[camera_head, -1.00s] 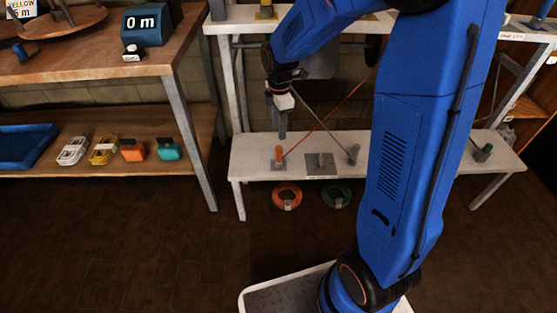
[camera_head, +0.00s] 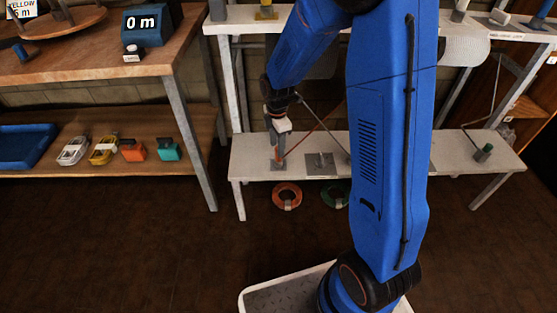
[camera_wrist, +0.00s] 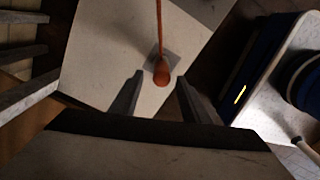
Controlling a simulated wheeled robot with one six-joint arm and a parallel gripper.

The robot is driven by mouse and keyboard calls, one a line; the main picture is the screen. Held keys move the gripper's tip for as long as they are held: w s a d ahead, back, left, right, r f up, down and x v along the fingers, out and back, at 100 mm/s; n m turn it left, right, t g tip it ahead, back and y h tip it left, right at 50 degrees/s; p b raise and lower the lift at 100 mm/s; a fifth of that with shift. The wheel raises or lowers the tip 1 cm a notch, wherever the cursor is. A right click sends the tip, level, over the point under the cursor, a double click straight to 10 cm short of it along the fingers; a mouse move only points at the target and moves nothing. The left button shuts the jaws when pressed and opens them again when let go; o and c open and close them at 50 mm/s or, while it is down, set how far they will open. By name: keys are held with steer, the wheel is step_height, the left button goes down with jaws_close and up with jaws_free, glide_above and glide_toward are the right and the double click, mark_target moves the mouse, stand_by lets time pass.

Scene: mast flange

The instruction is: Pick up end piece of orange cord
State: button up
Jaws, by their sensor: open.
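The orange cord's end piece (camera_wrist: 162,74) is an orange knob standing on a small grey plate (camera_wrist: 172,58) on the low white bench. The orange cord (camera_wrist: 159,25) runs up and away from it in the wrist view. In the head view the cord (camera_head: 313,133) slants up to the right from that plate. My gripper (camera_wrist: 156,84) is open, its two dark fingers on either side of the end piece in the picture. In the head view my gripper (camera_head: 279,155) is just over the plate and hides the end piece. I cannot tell whether the fingers touch it.
A wooden shelf (camera_head: 100,165) stands left.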

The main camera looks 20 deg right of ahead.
steer(key=shift+s+f, duration=0.1)
steer(key=shift+f, duration=1.8)
steer(key=shift+c, duration=0.7)
jaws_close()
